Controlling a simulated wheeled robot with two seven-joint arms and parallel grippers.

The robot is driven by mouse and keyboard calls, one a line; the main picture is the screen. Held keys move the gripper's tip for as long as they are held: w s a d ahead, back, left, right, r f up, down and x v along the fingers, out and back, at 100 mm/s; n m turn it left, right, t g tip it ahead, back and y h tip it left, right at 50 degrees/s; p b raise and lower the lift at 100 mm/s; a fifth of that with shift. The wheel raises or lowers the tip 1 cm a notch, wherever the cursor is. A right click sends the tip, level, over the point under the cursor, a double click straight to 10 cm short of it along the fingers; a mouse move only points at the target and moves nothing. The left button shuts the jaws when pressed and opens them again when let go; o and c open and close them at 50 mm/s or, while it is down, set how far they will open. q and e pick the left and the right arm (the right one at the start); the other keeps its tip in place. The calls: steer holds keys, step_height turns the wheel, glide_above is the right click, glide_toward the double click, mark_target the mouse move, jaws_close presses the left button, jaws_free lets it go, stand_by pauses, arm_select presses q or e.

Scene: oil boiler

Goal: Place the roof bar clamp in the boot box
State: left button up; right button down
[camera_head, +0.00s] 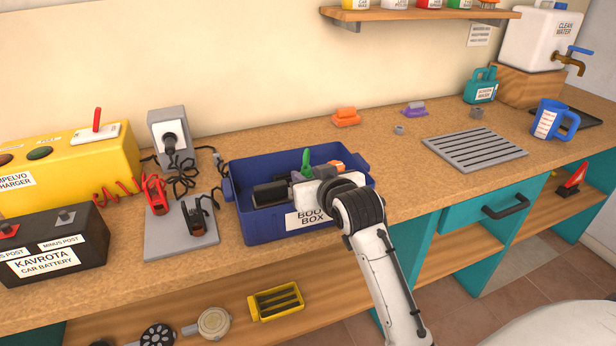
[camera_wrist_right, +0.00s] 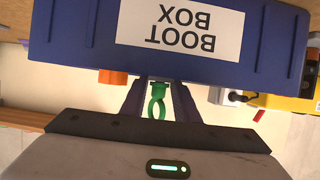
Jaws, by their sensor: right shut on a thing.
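The blue boot box (camera_head: 262,228) stands on the worktop, its label facing front. My right gripper (camera_head: 304,178) reaches over the front of the box. It is shut on a green piece with a ring (camera_head: 306,162), which I take for the roof bar clamp. I cannot tell whether the piece touches the box floor. My left gripper is not in view.
A black item (camera_head: 270,193) and an orange item (camera_head: 336,166) are in the box. A grey plate with clamps (camera_head: 170,240), a car battery (camera_head: 50,246) and a yellow charger (camera_head: 60,165) stand left.

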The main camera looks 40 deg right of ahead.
steer(key=shift+r, duration=0.15)
steer(key=shift+f, duration=0.5)
steer(key=shift+f, duration=0.1)
steer(key=c, duration=1.4)
jaws_free()
steer(key=shift+f, duration=0.1)
steer(key=shift+o, duration=0.2)
